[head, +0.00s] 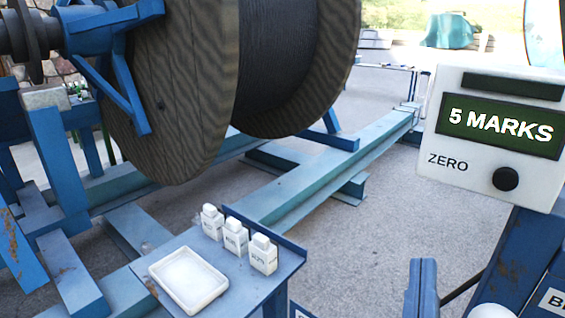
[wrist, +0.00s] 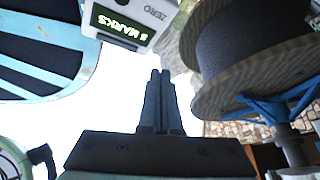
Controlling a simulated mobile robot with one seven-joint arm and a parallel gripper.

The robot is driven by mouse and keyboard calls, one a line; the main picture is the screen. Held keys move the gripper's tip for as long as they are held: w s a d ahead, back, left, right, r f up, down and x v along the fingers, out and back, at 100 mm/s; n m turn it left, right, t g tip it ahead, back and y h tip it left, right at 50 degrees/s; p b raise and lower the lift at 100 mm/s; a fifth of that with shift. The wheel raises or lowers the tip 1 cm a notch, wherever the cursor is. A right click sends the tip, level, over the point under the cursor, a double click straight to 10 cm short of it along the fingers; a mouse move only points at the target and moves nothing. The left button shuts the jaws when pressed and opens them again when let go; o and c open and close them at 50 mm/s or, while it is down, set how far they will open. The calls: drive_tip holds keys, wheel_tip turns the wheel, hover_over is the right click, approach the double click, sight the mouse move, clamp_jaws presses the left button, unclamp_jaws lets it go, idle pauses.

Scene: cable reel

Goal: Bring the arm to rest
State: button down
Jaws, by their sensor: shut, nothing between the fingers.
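My gripper (wrist: 160,74) shows in the wrist view, its two dark fingers together with nothing between them. It points up in that picture, toward a bright blank area, and touches nothing that I can see. I cannot make out my gripper in the head view. The counter box (head: 492,135) reads "5 MARKS" and has a black knob (head: 505,179) beside the word ZERO. The box also shows at the top of the wrist view (wrist: 130,20). The big wooden cable reel (head: 172,85) stands in its blue frame, wound with dark cable (head: 277,60).
A small blue shelf (head: 236,292) holds a white tray (head: 188,279) and three white bottles (head: 235,237). Blue steel beams (head: 310,178) run across the floor under the reel. Grey floor (head: 350,245) lies open between the shelf and the counter box.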

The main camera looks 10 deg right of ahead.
drive_tip(key=w+a+r+t+y+p, duration=0.1)
drive_tip(key=a+r+t+y, duration=0.2)
drive_tip(key=a+r, duration=0.3)
drive_tip(key=w+a+r+t+y+p, duration=0.1)
drive_tip(key=a+r+y, duration=0.4)
drive_tip(key=r, duration=0.9)
drive_tip(key=w+a+r+t+y+p, duration=0.1)
drive_tip(key=a+r+t+y, duration=0.3)
drive_tip(key=a+r, duration=0.4)
wheel_tip(320, 180, up, 3)
drive_tip(key=shift+w+a+f+n+t+p, duration=0.15)
drive_tip(key=shift+a+n+t+p, duration=0.2)
drive_tip(key=shift+p, duration=0.4)
drive_tip(key=shift+d, duration=0.2)
